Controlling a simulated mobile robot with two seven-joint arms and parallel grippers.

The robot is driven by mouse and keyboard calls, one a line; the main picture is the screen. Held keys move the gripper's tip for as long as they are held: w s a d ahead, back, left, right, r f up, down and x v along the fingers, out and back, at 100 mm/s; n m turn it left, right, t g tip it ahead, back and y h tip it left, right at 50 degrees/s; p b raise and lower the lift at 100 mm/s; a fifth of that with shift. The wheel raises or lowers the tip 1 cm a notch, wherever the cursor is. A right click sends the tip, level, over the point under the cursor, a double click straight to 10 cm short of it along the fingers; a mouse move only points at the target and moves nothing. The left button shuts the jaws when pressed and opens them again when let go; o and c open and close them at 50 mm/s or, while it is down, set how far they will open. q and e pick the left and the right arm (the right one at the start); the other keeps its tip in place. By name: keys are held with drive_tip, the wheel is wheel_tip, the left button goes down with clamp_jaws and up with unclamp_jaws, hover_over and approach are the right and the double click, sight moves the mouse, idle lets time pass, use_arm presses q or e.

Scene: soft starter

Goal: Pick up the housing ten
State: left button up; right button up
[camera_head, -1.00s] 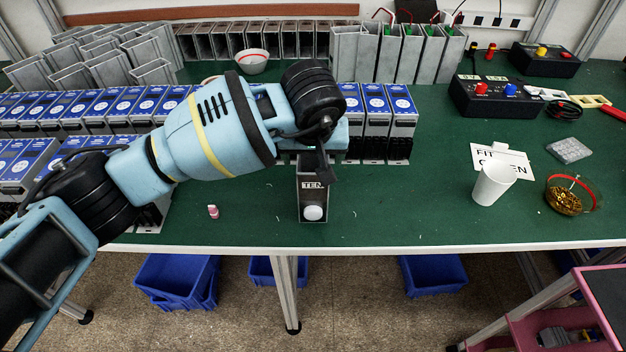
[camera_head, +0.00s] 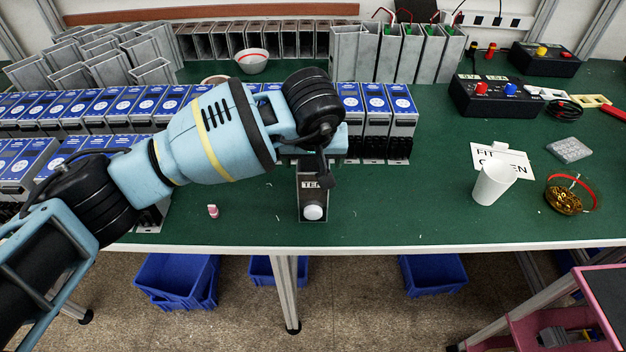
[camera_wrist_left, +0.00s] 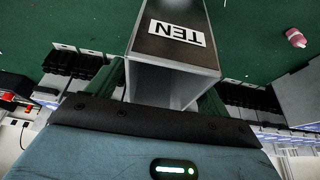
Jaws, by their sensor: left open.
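Green finger pads of the left gripper (camera_wrist_left: 165,90) lie on both sides of that end. The jaws are open; contact is unclear. My right gripper is not in view.
Rows of blue-faced units (camera_head: 375,115) stand close behind the housing. A small pink-capped item (camera_head: 212,211) lies to its left. A white cup (camera_head: 493,183) and a dish of brass parts (camera_head: 566,198) are at the right. The bench between housing and cup is clear.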

use_arm(q)
drive_tip(key=c, duration=1.4)
drive_tip(key=shift+c, duration=0.9)
drive_tip(key=shift+r, duration=0.15)
drive_tip(key=s+r, duration=0.2)
drive_tip(key=s, duration=0.6)
drive_tip(key=s+r+b, duration=0.1)
drive_tip(key=s+r, duration=0.2)
drive_tip(key=s, duration=0.5)
drive_tip(key=shift+r, duration=0.15)
